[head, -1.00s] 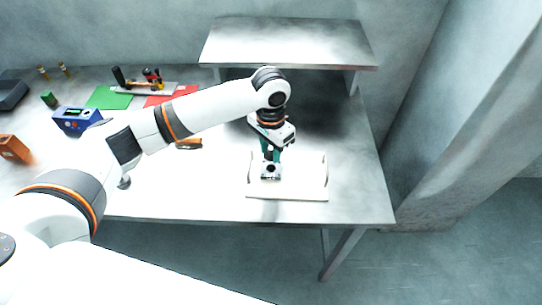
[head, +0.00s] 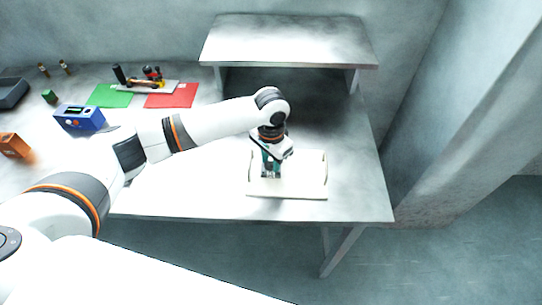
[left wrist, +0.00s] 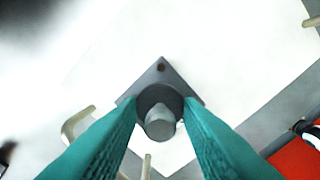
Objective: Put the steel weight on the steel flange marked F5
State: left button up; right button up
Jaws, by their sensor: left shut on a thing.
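My left gripper (head: 270,172) points down over the pale board at the table's front right. In the left wrist view its teal fingers (left wrist: 160,118) are closed on the steel weight (left wrist: 160,122), a grey round piece with a lighter knob. Directly below the weight is a grey square steel flange (left wrist: 162,72) with a small hole near its visible corner. The weight covers the flange's middle, and I cannot tell whether they touch. No F5 mark is readable. In the head view the gripper hides most of the weight and flange. My right gripper is not in view.
The pale board (head: 310,190) has raised handles (left wrist: 76,124). A raised shelf (head: 290,42) stands behind it. Left on the table are a red mat (head: 172,96), a green mat (head: 108,96), a blue box (head: 80,118) and an orange block (head: 14,146). The board's right side is clear.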

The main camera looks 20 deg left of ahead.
pick_arm(q)
jog(key=o, duration=1)
jog(key=shift+r, duration=0.15)
jog(key=shift+r, duration=0.25)
notch_tip(320, 180, up, 12)
jog(key=b, duration=0.2)
jog(key=shift+r, duration=0.25)
